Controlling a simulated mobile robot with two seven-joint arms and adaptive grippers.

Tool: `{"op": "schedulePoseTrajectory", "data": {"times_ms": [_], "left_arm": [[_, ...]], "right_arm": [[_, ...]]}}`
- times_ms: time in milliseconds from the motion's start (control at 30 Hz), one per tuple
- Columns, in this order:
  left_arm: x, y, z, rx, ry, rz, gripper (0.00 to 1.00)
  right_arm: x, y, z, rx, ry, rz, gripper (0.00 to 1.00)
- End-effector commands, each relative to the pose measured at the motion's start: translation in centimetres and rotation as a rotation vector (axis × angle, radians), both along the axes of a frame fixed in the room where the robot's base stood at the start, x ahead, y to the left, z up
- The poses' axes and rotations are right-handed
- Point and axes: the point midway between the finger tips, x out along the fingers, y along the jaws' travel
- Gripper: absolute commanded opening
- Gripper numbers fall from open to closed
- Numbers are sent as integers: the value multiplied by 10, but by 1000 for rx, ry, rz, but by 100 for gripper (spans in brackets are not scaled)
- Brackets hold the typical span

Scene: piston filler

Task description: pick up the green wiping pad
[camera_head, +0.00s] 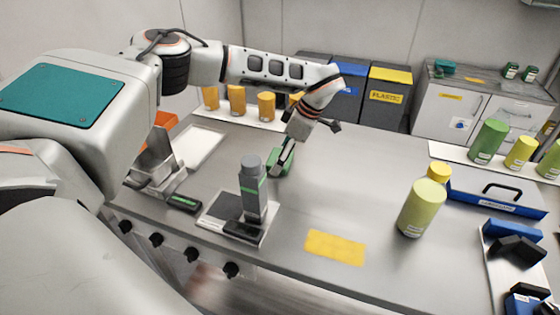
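A green block-like thing, which looks like the green wiping pad (274,168), is on the grey worktop (330,185) left of the middle, behind the grey upright device. My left gripper (284,160) points down right at the pad and covers part of it. The fingers overlap the pad in this view. Whether they are closed on it, and whether the pad rests on the worktop, I cannot tell. My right gripper is not in view.
The grey upright device (251,190) stands just in front of the gripper. A yellow-green bottle (419,209) and a yellow label (335,247) are to the right. The worktop's middle is clear.

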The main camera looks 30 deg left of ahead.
Motion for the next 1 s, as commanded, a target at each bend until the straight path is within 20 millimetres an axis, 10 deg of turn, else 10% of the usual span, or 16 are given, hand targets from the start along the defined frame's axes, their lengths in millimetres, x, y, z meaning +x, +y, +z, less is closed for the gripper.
{"op": "schedulePoseTrajectory", "data": {"times_ms": [167, 667, 1000], "left_arm": [[0, 0, 0, 1, 1, 0, 41], [0, 0, 11, 0, 0, 0, 41], [2, 0, 81, 1, -8, 0, 41]], "right_arm": [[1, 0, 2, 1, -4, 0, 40], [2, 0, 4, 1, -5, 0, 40], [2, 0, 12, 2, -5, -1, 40]]}}
